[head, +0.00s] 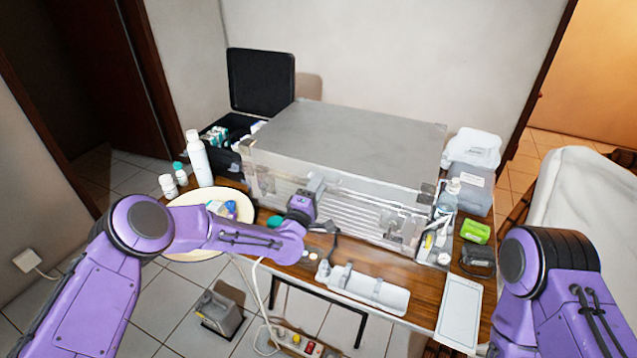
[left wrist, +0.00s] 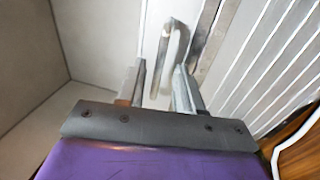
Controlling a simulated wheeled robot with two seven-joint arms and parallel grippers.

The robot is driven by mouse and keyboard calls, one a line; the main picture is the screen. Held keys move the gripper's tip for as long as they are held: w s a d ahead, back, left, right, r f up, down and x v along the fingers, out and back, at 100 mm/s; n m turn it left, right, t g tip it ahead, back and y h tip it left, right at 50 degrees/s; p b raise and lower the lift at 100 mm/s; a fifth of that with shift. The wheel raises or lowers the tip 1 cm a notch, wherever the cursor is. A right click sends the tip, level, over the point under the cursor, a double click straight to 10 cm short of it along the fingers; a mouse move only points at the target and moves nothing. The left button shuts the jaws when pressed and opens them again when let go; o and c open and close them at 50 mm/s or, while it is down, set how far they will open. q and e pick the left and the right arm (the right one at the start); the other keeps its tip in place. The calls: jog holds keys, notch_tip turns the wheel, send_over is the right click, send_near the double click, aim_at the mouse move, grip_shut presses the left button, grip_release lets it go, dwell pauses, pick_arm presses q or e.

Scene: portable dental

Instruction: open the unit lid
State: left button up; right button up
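The unit is a large silver metal case (head: 345,140) on the wooden table, and its flat grey lid is shut. My left gripper (head: 317,181) is at the unit's front face, left of the ribbed panel. In the left wrist view my left gripper (left wrist: 160,85) is open, with its two fingers apart. A pale looped handle or latch (left wrist: 172,55) shows ahead of and partly between the fingers. I cannot tell whether the fingers touch it. My right arm shows at the lower right of the head view, but its gripper is out of view.
An open black case (head: 261,80) stands behind left. Containers (head: 470,185) and a green box (head: 475,231) crowd the right. A white holder (head: 368,289) lies in front.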

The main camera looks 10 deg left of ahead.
pick_arm(q)
jog(key=shift+r, duration=0.2)
jog(key=shift+f, duration=0.1)
grip_shut()
jog(key=shift+d+f, duration=0.1)
dwell(1.1)
